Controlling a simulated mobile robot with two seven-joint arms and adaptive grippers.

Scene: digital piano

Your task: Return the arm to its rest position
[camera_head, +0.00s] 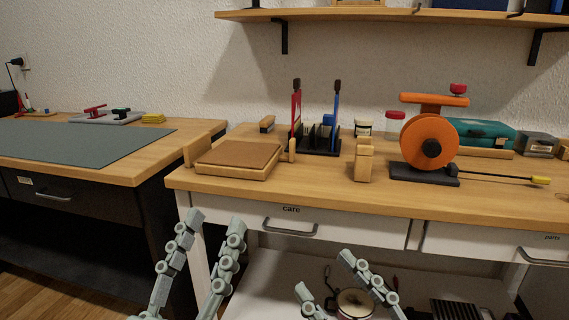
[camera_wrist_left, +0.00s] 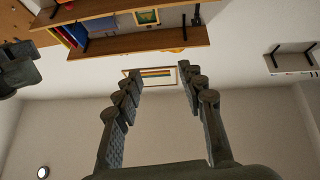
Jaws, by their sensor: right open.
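My left gripper (camera_head: 211,232) is in the lower left of the head view, in front of the bench, with its fingers pointing up. Its two fingers stand apart with nothing between them; in the left wrist view the same gripper (camera_wrist_left: 162,80) is open and empty, facing the wall and ceiling. My right gripper (camera_head: 325,270) is at the bottom centre of the head view, lower than the left one. Its fingers are spread apart and nothing is held between them. The arms behind both grippers are mostly out of view.
The wooden bench (camera_head: 500,202) carries an orange wheel device (camera_head: 430,142), a tool rack (camera_head: 318,140) and a padded wooden tray (camera_head: 236,158). A drawer (camera_head: 300,222) is closed behind the grippers. A lower shelf (camera_head: 260,285) holds a round pot (camera_head: 355,303). A dark desk with a mat (camera_head: 75,142) stands left.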

